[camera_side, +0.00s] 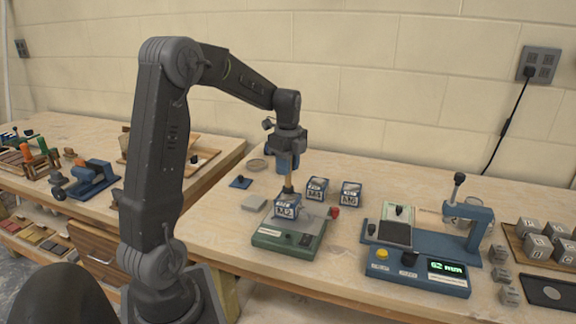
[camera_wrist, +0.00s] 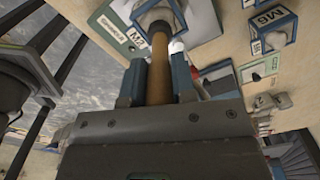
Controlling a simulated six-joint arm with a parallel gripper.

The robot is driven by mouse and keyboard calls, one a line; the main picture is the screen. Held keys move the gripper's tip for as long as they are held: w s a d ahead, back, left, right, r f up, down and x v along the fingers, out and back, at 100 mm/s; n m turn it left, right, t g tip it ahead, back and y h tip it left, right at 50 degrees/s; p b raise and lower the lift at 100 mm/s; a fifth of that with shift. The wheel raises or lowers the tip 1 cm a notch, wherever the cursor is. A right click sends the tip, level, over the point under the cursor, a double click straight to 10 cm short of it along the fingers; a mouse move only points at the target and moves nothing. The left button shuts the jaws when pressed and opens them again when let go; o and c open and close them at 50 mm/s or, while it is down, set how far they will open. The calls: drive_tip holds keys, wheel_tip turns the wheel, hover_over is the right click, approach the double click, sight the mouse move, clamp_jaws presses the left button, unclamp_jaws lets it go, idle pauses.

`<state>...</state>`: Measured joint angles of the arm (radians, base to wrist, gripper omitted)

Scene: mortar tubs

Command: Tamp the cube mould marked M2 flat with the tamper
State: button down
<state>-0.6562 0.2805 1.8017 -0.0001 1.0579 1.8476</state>
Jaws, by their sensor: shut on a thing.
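The cube mould M2 (camera_side: 286,210) is a blue-framed box with a white label, standing on a green-based device (camera_side: 270,238). The tamper's dark lower end (camera_side: 288,189) is at the top of M2.
Two more blue moulds stand behind, one (camera_side: 316,189) close to M2 and M6 (camera_side: 350,194) to its right. A red knob (camera_side: 334,212) is beside the green device.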

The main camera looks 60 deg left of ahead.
drive_tip(key=shift+f, duration=1)
idle(1.1)
drive_tip(key=shift+r, duration=0.9)
drive_tip(key=shift+f, duration=1.15)
idle(0.4)
drive_tip(key=shift+r, duration=0.1)
drive_tip(key=shift+r, duration=0.95)
drive_tip(key=shift+r, duration=0.1)
drive_tip(key=shift+r, duration=2.95)
